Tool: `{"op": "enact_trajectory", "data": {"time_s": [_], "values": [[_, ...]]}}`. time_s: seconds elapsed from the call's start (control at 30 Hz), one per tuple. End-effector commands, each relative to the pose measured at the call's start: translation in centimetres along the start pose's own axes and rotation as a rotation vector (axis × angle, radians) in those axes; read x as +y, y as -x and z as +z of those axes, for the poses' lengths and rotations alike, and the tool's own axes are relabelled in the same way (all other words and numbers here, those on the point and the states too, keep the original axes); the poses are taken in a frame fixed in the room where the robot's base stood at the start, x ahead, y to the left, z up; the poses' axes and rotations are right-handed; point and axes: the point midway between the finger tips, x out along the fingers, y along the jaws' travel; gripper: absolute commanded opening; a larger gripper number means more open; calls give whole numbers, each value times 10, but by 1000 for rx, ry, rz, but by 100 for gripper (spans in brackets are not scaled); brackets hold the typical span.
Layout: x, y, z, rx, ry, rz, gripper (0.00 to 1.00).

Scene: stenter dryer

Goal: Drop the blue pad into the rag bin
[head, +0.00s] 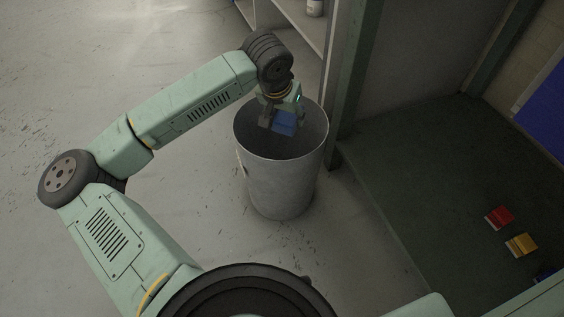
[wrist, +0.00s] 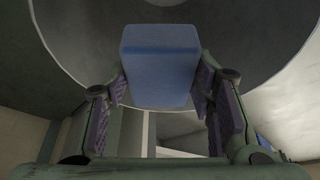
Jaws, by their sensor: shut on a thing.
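The blue pad (head: 284,123) is held by my gripper (head: 282,113) over the mouth of the grey round bin (head: 283,178) in the head view. In the wrist view the blue pad (wrist: 160,62) sits between the two fingers of my gripper (wrist: 160,88), which press on its sides. The bin's round rim and inner wall (wrist: 240,45) show behind the pad in the wrist view. The bin stands upright on the floor, and the part of its inside that shows looks empty. How deep the pad sits relative to the rim is hard to tell.
A dark green platform (head: 400,180) lies right of the bin, with a red pad (head: 499,217) and a yellow pad (head: 521,244) on it. Another blue item (head: 545,274) is partly cut off there. A green post (head: 350,70) rises close beside the bin. Floor to the left is clear.

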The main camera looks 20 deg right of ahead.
Motion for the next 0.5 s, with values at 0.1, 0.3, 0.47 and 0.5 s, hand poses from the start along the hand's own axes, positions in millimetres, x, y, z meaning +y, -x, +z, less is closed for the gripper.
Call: {"op": "enact_trajectory", "data": {"time_s": [0.1, 0.3, 0.47, 0.5], "values": [[0, 0, 0, 0, 0, 0, 23], [0, 0, 0, 0, 0, 0, 54], [0, 0, 0, 0, 0, 0, 64], [0, 0, 0, 0, 0, 0, 67]]}}
